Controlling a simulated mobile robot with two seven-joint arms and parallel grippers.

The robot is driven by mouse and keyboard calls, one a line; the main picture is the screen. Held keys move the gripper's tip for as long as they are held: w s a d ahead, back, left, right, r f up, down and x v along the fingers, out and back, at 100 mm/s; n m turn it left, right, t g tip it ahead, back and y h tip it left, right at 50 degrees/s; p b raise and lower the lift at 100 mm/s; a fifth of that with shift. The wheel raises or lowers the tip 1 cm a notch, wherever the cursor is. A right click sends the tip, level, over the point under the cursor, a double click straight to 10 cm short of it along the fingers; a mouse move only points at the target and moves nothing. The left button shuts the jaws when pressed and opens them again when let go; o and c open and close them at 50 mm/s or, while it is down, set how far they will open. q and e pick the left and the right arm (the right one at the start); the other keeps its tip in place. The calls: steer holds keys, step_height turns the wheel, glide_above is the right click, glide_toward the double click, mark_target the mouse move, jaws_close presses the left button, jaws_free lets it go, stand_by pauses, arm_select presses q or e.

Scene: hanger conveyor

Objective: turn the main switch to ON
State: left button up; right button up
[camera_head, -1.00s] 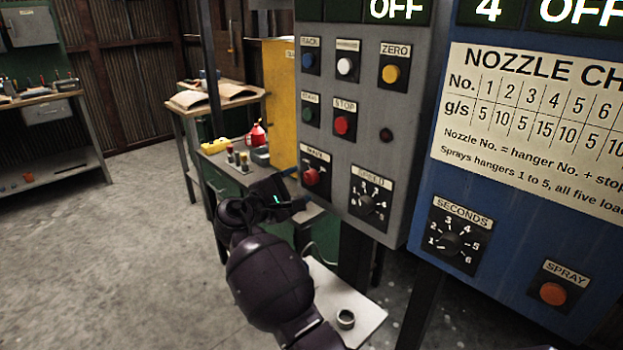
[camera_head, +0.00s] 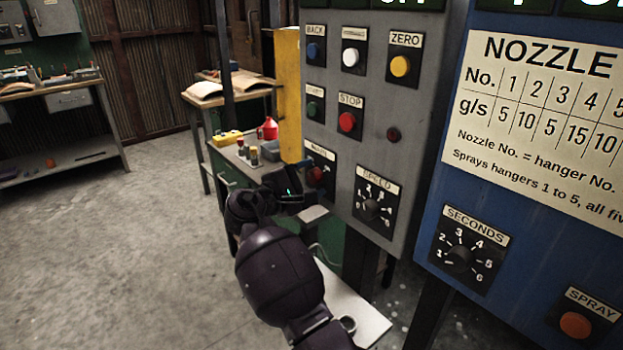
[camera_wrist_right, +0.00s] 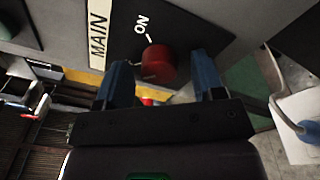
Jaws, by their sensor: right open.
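The main switch is a red round knob (camera_head: 316,176) on a black plate marked MAIN, low on the left of the grey control panel (camera_head: 425,110). In the right wrist view the knob (camera_wrist_right: 158,63) shows with the word ON and a white line beside it. My right gripper (camera_wrist_right: 162,80) is open, with one blue finger on each side of the knob in that picture. I cannot tell whether the fingertips reach around it, and no touch shows. In the head view my right gripper (camera_head: 308,184) is at the switch and partly hides its plate. My left gripper is not in view.
A speed dial (camera_head: 372,207) sits right of the switch. Start, stop and other buttons are above it. A blue panel with a seconds dial (camera_head: 459,256) and a spray button (camera_head: 575,325) stands to the right. A white tray (camera_head: 355,307) lies below my right arm.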

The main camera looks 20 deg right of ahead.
steer(key=shift+c, duration=0.3)
steer(key=c, duration=0.7)
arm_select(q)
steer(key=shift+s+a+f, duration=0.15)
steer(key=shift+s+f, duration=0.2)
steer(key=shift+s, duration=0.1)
arm_select(e)
steer(key=shift+c, duration=0.8)
